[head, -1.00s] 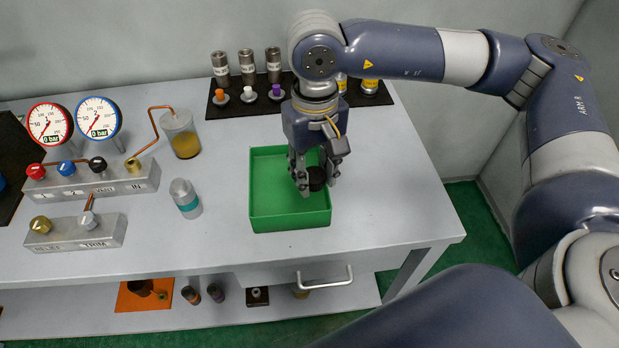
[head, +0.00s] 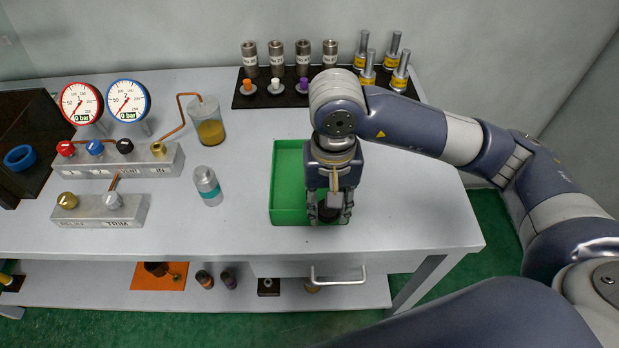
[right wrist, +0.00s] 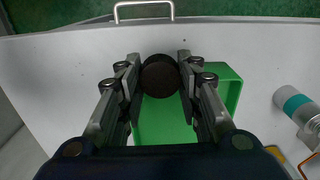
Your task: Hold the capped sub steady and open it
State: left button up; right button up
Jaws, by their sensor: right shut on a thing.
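My right gripper (head: 330,208) is shut on a dark round piece at the front right part of the green tray. In the right wrist view this dark piece (right wrist: 160,76) sits between the two fingers (right wrist: 160,80), over the tray's edge nearest the drawer handle. I cannot tell whether it touches the tray. A silver cylinder with a teal band (head: 208,186) stands apart on the table, left of the tray; it also shows in the right wrist view (right wrist: 298,104). I cannot tell whether either is the capped sub. My left gripper is not in view.
The green tray (head: 285,180) is otherwise empty where visible. Left are two gauges (head: 128,101), valve blocks (head: 120,160) and a jar of yellow liquid (head: 209,122). A black mat (head: 245,97) with several metal cylinders and coloured plugs lies behind. The table's right side is clear.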

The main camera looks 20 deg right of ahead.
jog(key=shift+s+a+f, duration=0.1)
jog(key=shift+f, duration=0.05)
jog(key=shift+w, duration=0.25)
jog(key=w+p, duration=0.1)
jog(key=w, duration=0.4)
jog(key=w+d+f+p, duration=0.1)
jog(key=w+p, duration=0.1)
jog(key=w, duration=0.3)
jog(key=w+p, duration=0.2)
jog(key=w, duration=0.3)
jog(key=shift+d+f, duration=0.2)
jog(key=shift+d, duration=0.05)
jog(key=shift+w+f+p, duration=0.15)
jog(key=shift+f+p, duration=0.1)
jog(key=shift+p, duration=0.05)
notch_tip(320, 180, down, 2)
jog(key=shift+f+p, duration=0.25)
jog(key=shift+p, duration=0.35)
jog(key=shift+f, duration=0.35)
